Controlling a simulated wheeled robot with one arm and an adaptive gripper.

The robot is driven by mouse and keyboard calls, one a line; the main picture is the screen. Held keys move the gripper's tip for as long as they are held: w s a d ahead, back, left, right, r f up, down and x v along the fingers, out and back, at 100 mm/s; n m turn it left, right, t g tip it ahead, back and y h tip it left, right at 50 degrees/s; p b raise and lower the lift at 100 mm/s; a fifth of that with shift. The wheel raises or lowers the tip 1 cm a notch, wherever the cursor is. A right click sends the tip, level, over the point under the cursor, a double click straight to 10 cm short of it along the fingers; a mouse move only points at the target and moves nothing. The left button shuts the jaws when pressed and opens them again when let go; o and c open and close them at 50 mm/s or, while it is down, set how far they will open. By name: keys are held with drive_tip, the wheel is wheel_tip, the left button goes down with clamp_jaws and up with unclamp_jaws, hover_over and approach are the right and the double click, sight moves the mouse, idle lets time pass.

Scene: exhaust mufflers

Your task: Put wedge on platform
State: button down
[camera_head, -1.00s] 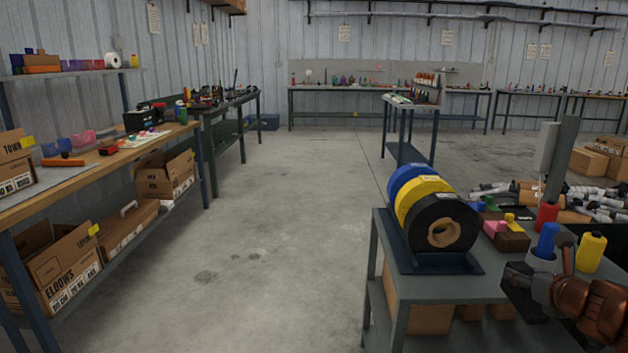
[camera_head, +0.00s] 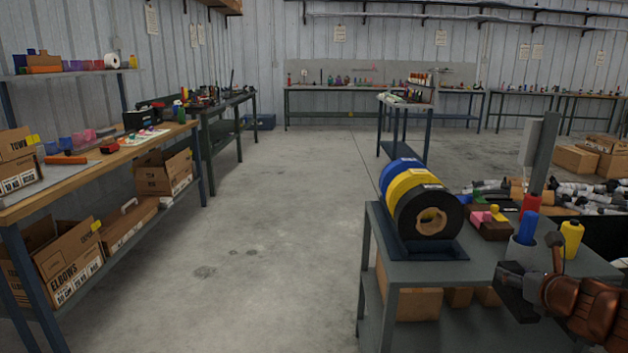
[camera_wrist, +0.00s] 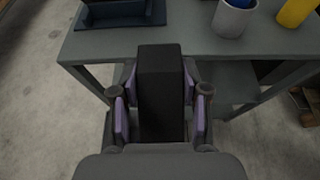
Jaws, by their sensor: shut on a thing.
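My gripper (camera_wrist: 160,108) is shut on a dark block, which I take to be the wedge (camera_wrist: 162,75). The block stands between the purple-padded fingers and sticks out beyond them. In the wrist view it is in front of the near edge of a grey table (camera_wrist: 190,45). In the head view my gripper (camera_head: 522,285) and the block's dark shape are low at the right, by the front of that table (camera_head: 435,271). The block's slope is not clear from here. I cannot tell which surface is the platform.
On the table stand blue, yellow and black tape rolls (camera_head: 428,212) in a dark holder, a grey cup (camera_head: 521,252) with a blue item, and a yellow bottle (camera_head: 571,238). A workbench (camera_head: 100,170) is at the left. The floor between is clear.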

drive_tip(key=w+a+f+m+h, duration=0.1)
drive_tip(key=w+a, duration=0.2)
drive_tip(key=a, duration=0.5)
drive_tip(key=w+a+m+h, duration=0.1)
drive_tip(key=w+a, duration=0.3)
drive_tip(key=a, duration=0.5)
drive_tip(key=w+a+f+h, duration=0.1)
drive_tip(key=w+a, duration=0.3)
drive_tip(key=a, duration=0.5)
drive_tip(key=shift+w+a+f+m, duration=0.2)
drive_tip(key=shift+a+f+m, duration=0.05)
drive_tip(key=shift+f+m, duration=0.15)
wheel_tip(320, 180, up, 26)
drive_tip(key=p, duration=2.6)
drive_tip(key=shift+g, duration=0.3)
drive_tip(key=shift+d, duration=0.1)
